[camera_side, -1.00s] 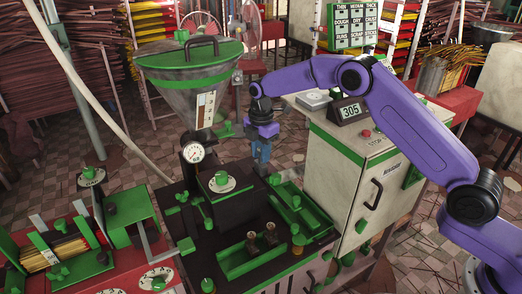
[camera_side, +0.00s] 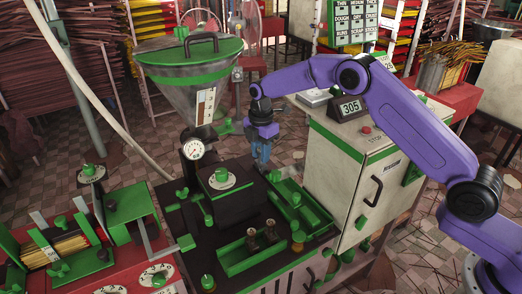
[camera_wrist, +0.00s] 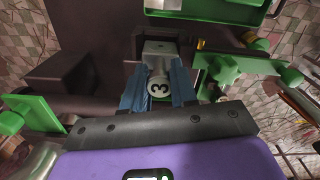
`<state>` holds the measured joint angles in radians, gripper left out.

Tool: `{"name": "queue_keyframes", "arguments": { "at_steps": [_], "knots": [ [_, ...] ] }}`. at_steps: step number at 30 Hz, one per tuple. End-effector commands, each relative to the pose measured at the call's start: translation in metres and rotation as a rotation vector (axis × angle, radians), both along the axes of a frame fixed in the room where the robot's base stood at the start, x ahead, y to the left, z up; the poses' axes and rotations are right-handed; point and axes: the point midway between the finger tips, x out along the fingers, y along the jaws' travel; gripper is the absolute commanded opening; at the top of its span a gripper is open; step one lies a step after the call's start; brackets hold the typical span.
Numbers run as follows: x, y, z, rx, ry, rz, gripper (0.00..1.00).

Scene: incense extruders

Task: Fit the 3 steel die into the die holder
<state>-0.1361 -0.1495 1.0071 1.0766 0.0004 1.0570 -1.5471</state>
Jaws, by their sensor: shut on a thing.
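My gripper (camera_side: 262,152) hangs above the back edge of the dark bench, behind the green tray at the right. In the wrist view its blue fingers (camera_wrist: 158,92) are shut on the steel die (camera_wrist: 158,86), whose pale round end is marked 3. A grey metal block (camera_wrist: 160,50) shows just beyond the die; I cannot tell whether the two touch. In the side view the fingers hide the die. I cannot pick out the die holder with certainty.
A green tray (camera_side: 231,268) at the bench front holds two dark, brass-toned pieces (camera_side: 261,238). A second green tray (camera_side: 316,222) lies to the right, beside a cream cabinet (camera_side: 360,160). The black press body (camera_side: 235,207) and a gauge (camera_side: 194,149) stand left of my gripper.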

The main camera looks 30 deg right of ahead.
Motion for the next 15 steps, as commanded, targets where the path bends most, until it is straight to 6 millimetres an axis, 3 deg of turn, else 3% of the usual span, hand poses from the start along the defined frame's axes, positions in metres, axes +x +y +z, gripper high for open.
{"name": "queue_keyframes", "arguments": {
  "at_steps": [15],
  "knots": [
    [0.0004,0.0001,-0.0025,0.001,-0.002,0.0,0.0]
  ]
}}
